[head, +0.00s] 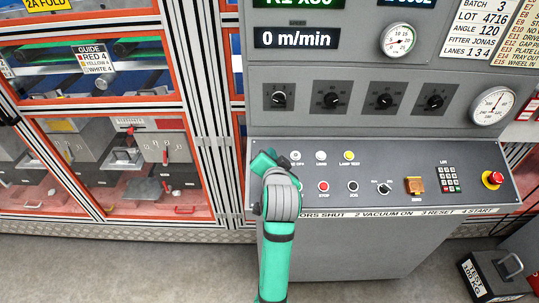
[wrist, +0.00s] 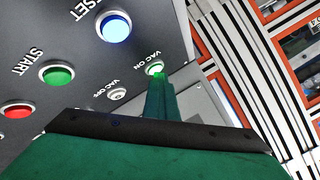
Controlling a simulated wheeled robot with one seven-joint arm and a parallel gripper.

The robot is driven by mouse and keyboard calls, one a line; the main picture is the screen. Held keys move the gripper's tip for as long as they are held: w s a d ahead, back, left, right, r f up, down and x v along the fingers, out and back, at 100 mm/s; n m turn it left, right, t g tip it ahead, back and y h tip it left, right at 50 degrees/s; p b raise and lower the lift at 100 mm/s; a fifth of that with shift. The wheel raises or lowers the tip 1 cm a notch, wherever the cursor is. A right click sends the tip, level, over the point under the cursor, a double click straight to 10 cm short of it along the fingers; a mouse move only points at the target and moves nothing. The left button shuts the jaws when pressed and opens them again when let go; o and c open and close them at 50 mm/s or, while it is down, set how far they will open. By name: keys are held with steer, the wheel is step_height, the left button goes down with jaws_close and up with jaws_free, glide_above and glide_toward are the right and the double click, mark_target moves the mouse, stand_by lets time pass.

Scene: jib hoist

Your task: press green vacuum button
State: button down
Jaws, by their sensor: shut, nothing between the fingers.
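The green vacuum button (wrist: 154,67), marked VAC ON, shows in the wrist view as a lit green cap in a pale ring near the panel's edge. My gripper (wrist: 160,79) is shut with nothing in it, and its fingertips overlap the lower part of this button. I cannot tell whether they touch it or stop just short. In the head view my gripper (head: 264,158) is over the left end of the sloping control panel (head: 430,163) and my arm hides the green vacuum button.
Beside it in the wrist view are the pale VAC OFF button (wrist: 117,94), a blue RESET button (wrist: 115,27), a green START button (wrist: 57,74) and a red button (wrist: 17,109). In the head view a red emergency stop (head: 493,179) is at the panel's right end.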

steer(key=shift+s+a+r, duration=0.1)
steer(key=shift+s+r, duration=0.25)
steer(key=shift+r, duration=0.35)
steer(key=r, duration=0.1)
steer(key=s+r, duration=0.1)
steer(key=r, duration=0.1)
steer(key=s+r, duration=0.1)
steer(key=shift+r, duration=0.3)
stand_by(0.7)
steer(key=shift+w, duration=0.1)
